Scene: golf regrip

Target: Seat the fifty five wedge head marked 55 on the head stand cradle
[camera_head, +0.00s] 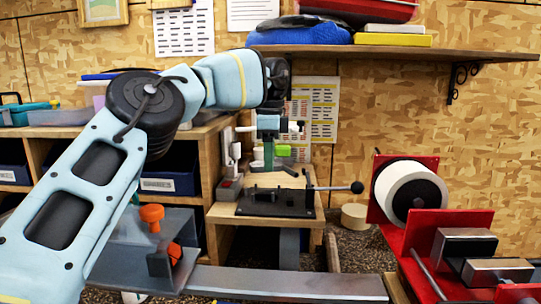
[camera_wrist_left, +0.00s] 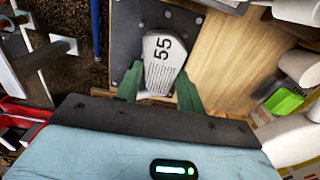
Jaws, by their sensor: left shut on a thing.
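The wedge head marked 55 (camera_wrist_left: 163,58) is pale grey with grooves and dark digits, and its marked face shows in the left wrist view. My left gripper (camera_wrist_left: 160,92) has green fingers on either side of its lower end and is shut on it. In the head view my left gripper (camera_head: 268,160) points down above the dark plate (camera_head: 285,202) on a wooden bench. The dark plate (camera_wrist_left: 128,22) lies behind the wedge head in the wrist view. I cannot tell whether the head touches it, nor make out the cradle. My right gripper is not in view.
A lever with a black knob (camera_head: 357,187) sticks out right of the plate. A bright green block (camera_head: 283,151) stands close behind the gripper. A red machine with a white wheel (camera_head: 411,190) is at right. A grey metal beam (camera_head: 290,283) crosses the front.

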